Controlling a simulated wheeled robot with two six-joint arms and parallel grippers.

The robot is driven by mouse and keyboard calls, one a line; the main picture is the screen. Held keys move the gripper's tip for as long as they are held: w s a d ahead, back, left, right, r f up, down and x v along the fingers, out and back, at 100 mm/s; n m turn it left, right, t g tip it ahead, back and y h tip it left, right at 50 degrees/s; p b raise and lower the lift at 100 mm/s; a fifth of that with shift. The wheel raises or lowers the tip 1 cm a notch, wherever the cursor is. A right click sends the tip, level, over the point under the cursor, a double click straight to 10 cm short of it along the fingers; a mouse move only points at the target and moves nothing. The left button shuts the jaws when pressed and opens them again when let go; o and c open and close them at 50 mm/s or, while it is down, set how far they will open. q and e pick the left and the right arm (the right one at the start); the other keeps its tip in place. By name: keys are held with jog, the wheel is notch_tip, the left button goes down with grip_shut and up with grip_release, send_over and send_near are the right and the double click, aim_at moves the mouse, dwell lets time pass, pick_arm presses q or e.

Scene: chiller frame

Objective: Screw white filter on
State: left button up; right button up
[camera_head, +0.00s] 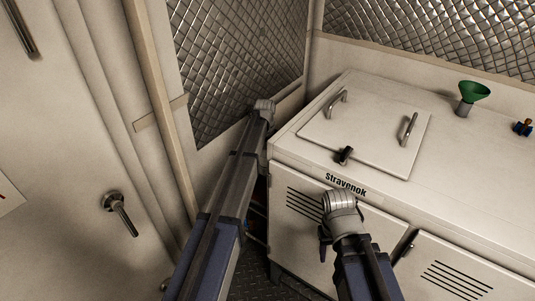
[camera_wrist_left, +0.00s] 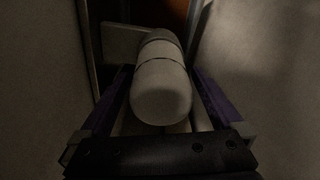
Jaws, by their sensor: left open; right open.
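The white filter (camera_wrist_left: 160,90) is a rounded white cylinder in the left wrist view, with dark ring lines near its far end. It sits against a pale bracket or block (camera_wrist_left: 120,42). My left gripper (camera_wrist_left: 160,76) is open, with one purple-sided finger on each side of the filter. I cannot tell whether the fingers touch it. In the head view my left arm reaches to the chiller's left side and its gripper is hidden. My right gripper (camera_head: 325,240) is partly hidden by its own wrist, in front of the chiller cabinet (camera_head: 290,185); it holds nothing that I can see.
The cabinet has a lid with handles (camera_head: 365,130) and louvred doors (camera_head: 455,270). A pale door with a handle (camera_head: 118,205) stands left. Pale walls flank the left gripper closely.

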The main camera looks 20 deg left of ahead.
pick_arm(q)
jog(key=n, duration=0.4)
jog(key=shift+y, duration=0.3)
jog(key=n, duration=0.4)
jog(key=shift+a, duration=0.15)
jog(key=c, duration=1.5)
jog(key=shift+o, duration=0.2)
